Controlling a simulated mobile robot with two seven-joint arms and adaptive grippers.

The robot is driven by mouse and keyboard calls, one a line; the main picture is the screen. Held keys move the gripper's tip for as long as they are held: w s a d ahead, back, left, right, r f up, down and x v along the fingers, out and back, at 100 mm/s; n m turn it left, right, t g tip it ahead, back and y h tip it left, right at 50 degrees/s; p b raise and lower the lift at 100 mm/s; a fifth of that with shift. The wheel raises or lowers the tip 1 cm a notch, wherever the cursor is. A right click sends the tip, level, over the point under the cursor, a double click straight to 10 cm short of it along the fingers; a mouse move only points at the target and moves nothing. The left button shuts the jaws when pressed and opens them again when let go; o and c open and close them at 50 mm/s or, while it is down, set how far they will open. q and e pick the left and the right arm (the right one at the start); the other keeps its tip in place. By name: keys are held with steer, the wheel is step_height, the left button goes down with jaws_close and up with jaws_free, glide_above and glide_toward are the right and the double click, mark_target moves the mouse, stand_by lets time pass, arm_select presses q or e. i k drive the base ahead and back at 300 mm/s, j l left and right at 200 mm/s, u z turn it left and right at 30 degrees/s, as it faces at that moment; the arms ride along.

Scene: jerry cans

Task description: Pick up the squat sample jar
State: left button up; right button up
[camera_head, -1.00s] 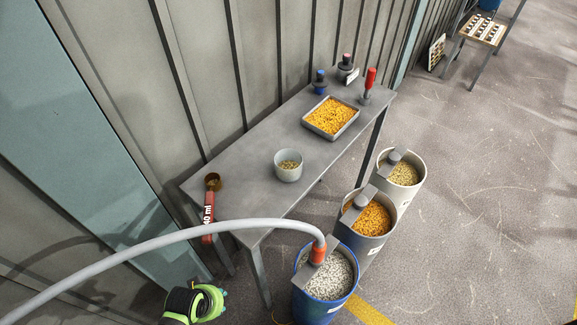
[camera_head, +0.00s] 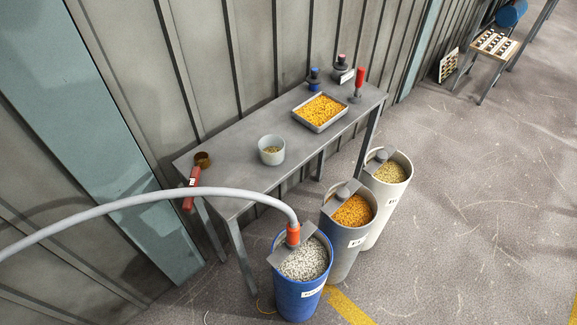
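A squat pale grey jar (camera_head: 271,156) stands upright on the grey metal table (camera_head: 236,170), left of a tray of orange grain. The jar is open at the top and holds some brownish grain. Nothing touches the jar. Neither of my grippers shows in the head view.
The table also bears a scoop with a red handle (camera_head: 191,190), the tray (camera_head: 320,128), a blue-based item (camera_head: 314,84) and a red-handled tool (camera_head: 358,85). A blue barrel (camera_head: 298,300), a grey barrel (camera_head: 344,250) and a white barrel (camera_head: 390,205) stand along its front. A hose (camera_head: 130,204) arcs across the foreground.

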mark_target(272, 147)
steer(key=l+u, duration=0.15)
steer(key=l, duration=0.55)
steer(key=l+u, duration=0.15)
steer(key=l, duration=0.5)
steer(key=l+u, duration=0.15)
steer(key=l, duration=0.5)
steer(key=k+l+u, duration=0.2)
steer(key=l, duration=0.5)
steer(key=i+l, duration=0.25)
steer(key=l, duration=0.15)
steer(key=i+l+u, duration=0.15)
steer(key=l, duration=0.25)
steer(key=i+l, duration=0.3)
steer(key=l+u, duration=0.05)
steer(key=l, duration=0.05)
